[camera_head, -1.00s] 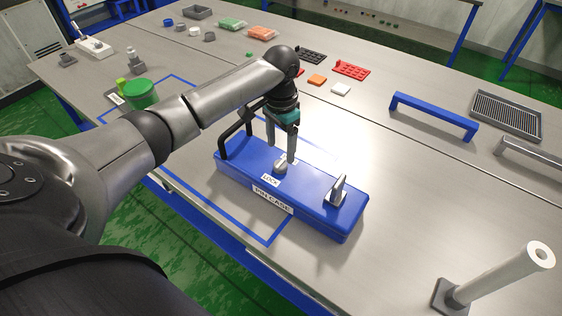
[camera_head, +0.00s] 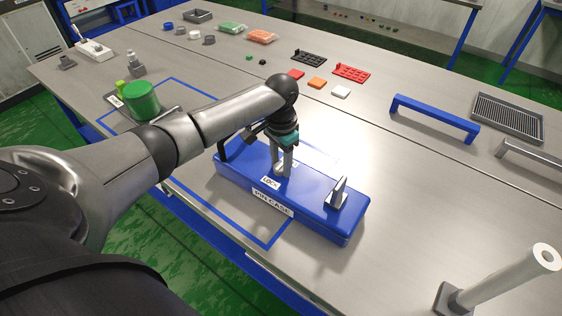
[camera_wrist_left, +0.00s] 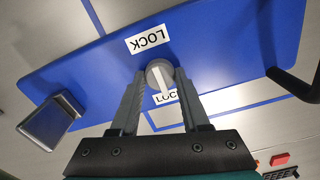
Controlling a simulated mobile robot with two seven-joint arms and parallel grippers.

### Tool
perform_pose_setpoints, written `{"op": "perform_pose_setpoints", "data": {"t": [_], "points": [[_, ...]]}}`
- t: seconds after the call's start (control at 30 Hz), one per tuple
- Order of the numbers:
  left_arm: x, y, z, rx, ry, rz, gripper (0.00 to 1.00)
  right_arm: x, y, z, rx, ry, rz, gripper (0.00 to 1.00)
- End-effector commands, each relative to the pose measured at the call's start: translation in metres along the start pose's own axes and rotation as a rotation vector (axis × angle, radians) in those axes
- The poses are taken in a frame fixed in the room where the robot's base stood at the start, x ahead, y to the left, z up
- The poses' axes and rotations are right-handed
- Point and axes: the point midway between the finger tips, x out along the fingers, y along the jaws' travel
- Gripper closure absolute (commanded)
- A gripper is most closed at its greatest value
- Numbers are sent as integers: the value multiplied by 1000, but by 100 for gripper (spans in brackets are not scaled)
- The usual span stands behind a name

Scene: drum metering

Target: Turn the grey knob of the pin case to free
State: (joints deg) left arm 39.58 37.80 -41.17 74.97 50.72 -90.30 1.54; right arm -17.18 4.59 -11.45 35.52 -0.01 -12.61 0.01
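The blue pin case (camera_head: 322,222) lies on the table with a "PIN CASE" label on its front. A full "LOCK" label (camera_wrist_left: 149,39) lies on the knob's other side and also shows in the head view (camera_head: 271,182). My left gripper (camera_head: 284,172) is down at the knob. In the wrist view its fingers (camera_wrist_left: 160,78) stand either side of the knob, seemingly with small gaps. My right gripper is out of view.
A metal bracket (camera_head: 338,192) and a black handle (camera_head: 222,148) stand up from the case. A white post (camera_head: 508,279) is at the lower right, a blue bar handle (camera_head: 434,117) at the right. A green cylinder (camera_head: 142,98) stands left of my arm.

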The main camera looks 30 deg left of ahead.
Motion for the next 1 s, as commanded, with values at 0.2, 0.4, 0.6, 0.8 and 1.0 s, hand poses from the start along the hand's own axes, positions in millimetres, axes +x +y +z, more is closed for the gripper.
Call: {"op": "perform_pose_setpoints", "data": {"t": [0.2, 0.4, 0.6, 0.8, 1.0], "points": [[0, 0, 0, 0, 0, 0, 80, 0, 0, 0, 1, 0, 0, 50], [0, 0, 0, 0, 1, 0, 100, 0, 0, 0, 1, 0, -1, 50], [-1, 0, 0, 4, 1, 0, 100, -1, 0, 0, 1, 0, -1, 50], [-2, 0, 0, 49, 0, 1, 100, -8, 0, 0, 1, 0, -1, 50], [-4, 1, 0, 167, 0, 3, 100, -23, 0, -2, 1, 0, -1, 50]]}}
